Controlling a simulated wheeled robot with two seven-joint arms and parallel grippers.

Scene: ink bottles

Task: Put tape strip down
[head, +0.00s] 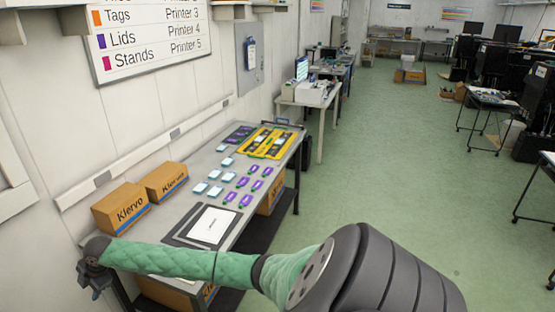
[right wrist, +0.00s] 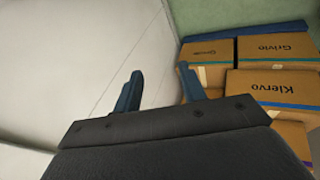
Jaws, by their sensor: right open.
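I cannot make out a separate tape strip in either view. A yellow-and-black striped flat item (head: 268,143) lies at the far end of the table (head: 188,203); I cannot tell whether it is tape or a tray. My right gripper (head: 93,275) hangs at the near left end of the table, at the end of my green-sleeved arm. In the right wrist view its two blue fingers (right wrist: 161,92) are apart with nothing between them. My left gripper is not in view.
Klervo boxes (head: 122,208) stand along the wall side. Several white-and-blue pieces (head: 200,188) and purple pieces (head: 246,200) lie mid-table, near a white sheet (head: 209,227) on a dark board. The right wrist view shows stacked cardboard boxes (right wrist: 270,88) beside a pale wall (right wrist: 75,65).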

